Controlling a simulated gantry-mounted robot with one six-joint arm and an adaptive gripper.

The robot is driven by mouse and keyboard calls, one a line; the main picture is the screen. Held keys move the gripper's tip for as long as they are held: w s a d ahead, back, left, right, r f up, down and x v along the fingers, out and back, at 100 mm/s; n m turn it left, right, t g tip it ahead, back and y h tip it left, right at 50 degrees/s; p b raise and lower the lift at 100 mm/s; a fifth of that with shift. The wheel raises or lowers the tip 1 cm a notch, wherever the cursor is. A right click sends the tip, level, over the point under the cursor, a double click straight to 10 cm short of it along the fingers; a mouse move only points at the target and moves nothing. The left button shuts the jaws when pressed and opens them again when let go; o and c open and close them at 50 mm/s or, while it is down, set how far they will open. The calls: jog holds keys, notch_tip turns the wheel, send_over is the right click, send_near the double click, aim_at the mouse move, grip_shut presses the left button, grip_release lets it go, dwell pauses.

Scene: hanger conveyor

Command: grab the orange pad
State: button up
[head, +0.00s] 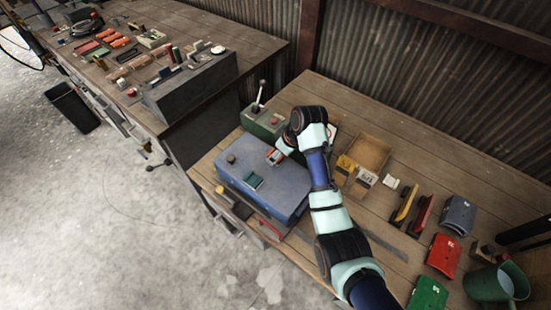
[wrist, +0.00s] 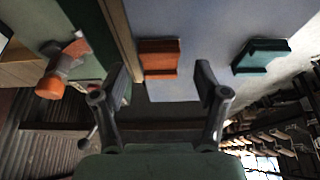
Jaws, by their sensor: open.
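The orange pad (wrist: 159,58) is a small block on the flat blue-grey top of the blue box (head: 262,192). In the wrist view it lies just beyond my fingertips, roughly centred between them. My gripper (wrist: 160,82) is open and empty, with one finger to each side of the pad's line and no visible contact. In the head view my gripper (head: 277,155) is over the back right part of the blue box and hides most of the pad. A teal pad (wrist: 262,56) lies to the right of the orange one; it also shows in the head view (head: 253,181).
A dark knob (head: 231,158) stands on the box. A green control box (head: 263,122) with a lever and red button stands behind. An orange knob (wrist: 50,86) is at left in the wrist view. Wooden trays (head: 367,154) and coloured plates (head: 444,255) lie to the right.

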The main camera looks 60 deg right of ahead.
jog(key=shift+x, duration=0.75)
jog(key=c, duration=1.1)
jog(key=shift+r, duration=0.1)
notch_tip(320, 180, up, 20)
jog(key=p, duration=0.4)
jog(key=shift+p, duration=0.3)
